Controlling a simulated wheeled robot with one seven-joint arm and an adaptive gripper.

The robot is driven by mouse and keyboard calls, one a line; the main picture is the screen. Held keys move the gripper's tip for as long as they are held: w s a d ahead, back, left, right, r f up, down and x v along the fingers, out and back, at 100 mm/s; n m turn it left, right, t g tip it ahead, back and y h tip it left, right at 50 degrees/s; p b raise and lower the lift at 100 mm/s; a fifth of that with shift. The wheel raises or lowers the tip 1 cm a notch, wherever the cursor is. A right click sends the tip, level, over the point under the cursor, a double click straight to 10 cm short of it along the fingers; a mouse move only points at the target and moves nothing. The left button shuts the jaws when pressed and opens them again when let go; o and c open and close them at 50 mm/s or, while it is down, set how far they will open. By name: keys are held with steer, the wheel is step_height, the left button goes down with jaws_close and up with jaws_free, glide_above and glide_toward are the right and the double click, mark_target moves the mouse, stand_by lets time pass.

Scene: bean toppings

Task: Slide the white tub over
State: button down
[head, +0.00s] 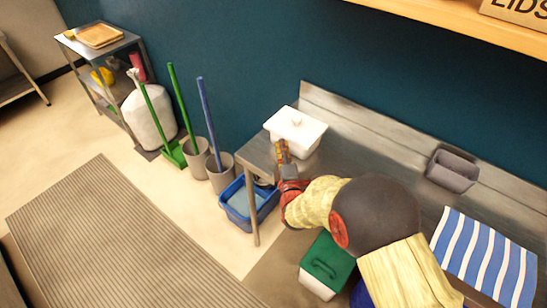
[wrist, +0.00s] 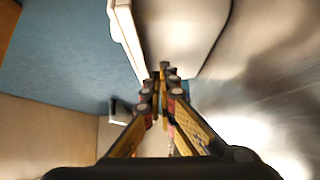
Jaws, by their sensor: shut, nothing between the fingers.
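The white tub (head: 297,125), with a lid and small knob, stands at the far left end of the steel counter, against the backsplash. My gripper (head: 281,145) is in front of it, at the tub's front left side in the head view. Its fingers are shut with nothing between them. In the wrist view the tub's white edge (wrist: 126,38) runs down beside the fingertips (wrist: 164,70), on their left. I cannot tell whether they touch it. My gripper and arm hide part of the counter in front of the tub.
The steel counter (head: 372,151) is bare between the tub and a grey bin (head: 453,168) at right. A striped cloth (head: 485,258) lies farther right. Below are a blue basin (head: 236,216) and a green-lidded box (head: 327,261). A wooden shelf (head: 455,22) hangs above.

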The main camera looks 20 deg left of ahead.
steer(key=w+d+b, duration=0.1)
steer(key=w, duration=0.3)
steer(key=w+d+b, duration=0.2)
steer(key=w, duration=0.2)
steer(key=w+d+b, duration=0.1)
steer(key=w+d, duration=0.1)
steer(key=w, duration=0.2)
steer(key=shift+s, duration=0.1)
